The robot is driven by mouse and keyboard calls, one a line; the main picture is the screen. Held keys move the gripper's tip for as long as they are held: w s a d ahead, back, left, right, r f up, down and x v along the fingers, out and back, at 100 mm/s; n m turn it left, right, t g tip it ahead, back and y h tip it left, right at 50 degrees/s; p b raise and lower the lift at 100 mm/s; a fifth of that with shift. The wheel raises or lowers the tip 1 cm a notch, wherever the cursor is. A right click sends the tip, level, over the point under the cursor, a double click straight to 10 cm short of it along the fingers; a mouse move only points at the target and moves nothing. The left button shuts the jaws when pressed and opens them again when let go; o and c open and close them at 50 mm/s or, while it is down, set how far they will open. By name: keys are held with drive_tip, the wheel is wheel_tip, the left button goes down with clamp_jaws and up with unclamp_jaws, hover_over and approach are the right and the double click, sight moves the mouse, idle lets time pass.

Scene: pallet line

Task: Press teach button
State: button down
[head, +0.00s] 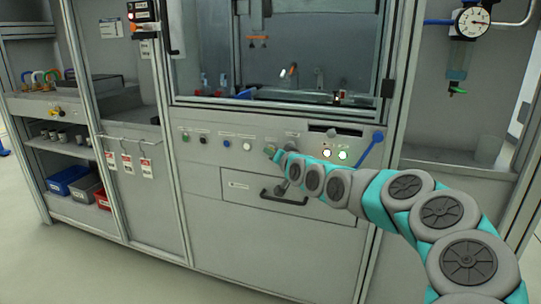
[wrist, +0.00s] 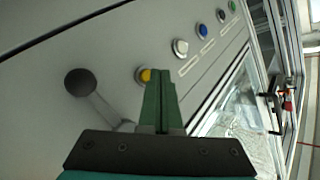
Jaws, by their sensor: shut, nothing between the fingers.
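A row of round buttons runs along the grey panel; their labels are too small to read, so I cannot tell which is the teach button. In the head view the green button (head: 185,137), blue button (head: 226,145) and white button (head: 247,147) show left of my gripper (head: 271,152). In the wrist view a yellow button (wrist: 144,75) sits just left of the tips of my gripper (wrist: 163,82), partly covered by a finger. The white button (wrist: 180,47) and blue button (wrist: 202,30) lie beyond it. My gripper is shut and empty; contact with the panel cannot be told.
A black ball-ended lever (wrist: 80,82) sticks out near the yellow button. A drawer with a dark handle (head: 284,198) is below the buttons, and a blue lever (head: 370,150) is at right. Glass-fronted machine windows (head: 280,50) stand above.

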drive_tip(key=shift+s+a+f+b, duration=0.1)
drive_tip(key=shift+s+f+b, duration=0.15)
drive_tip(key=shift+s+b, duration=0.25)
drive_tip(key=shift+s+a+b, duration=0.25)
drive_tip(key=shift+s+b, duration=0.2)
drive_tip(key=shift+s, duration=0.3)
drive_tip(key=shift+s+a+b, duration=0.25)
drive_tip(key=shift+s+b, duration=0.15)
drive_tip(key=shift+s, duration=0.3)
drive_tip(key=shift+s+a+b, duration=0.25)
drive_tip(key=shift+s+b, duration=0.2)
drive_tip(key=shift+s, duration=0.3)
drive_tip(key=shift+s, duration=0.1)
drive_tip(key=s+d+f+g+h, duration=0.2)
drive_tip(key=s+d+f+g, duration=0.3)
drive_tip(key=s, duration=1.3)
drive_tip(key=s+d+f+n+g+h, duration=0.1)
drive_tip(key=s+d+f+g+h, duration=0.2)
drive_tip(key=s, duration=1.5)
drive_tip(key=s+d+f+n+g+h, duration=0.1)
drive_tip(key=s+d+f+g, duration=0.7)
drive_tip(key=s, duration=1)
wheel_tip(320, 180, down, 4)
drive_tip(key=d+h, duration=0.1)
drive_tip(key=d, duration=0.1)
drive_tip(key=shift+s+d+r, duration=0.2)
drive_tip(key=shift+s+d, duration=0.05)
drive_tip(key=shift+d, duration=0.15)
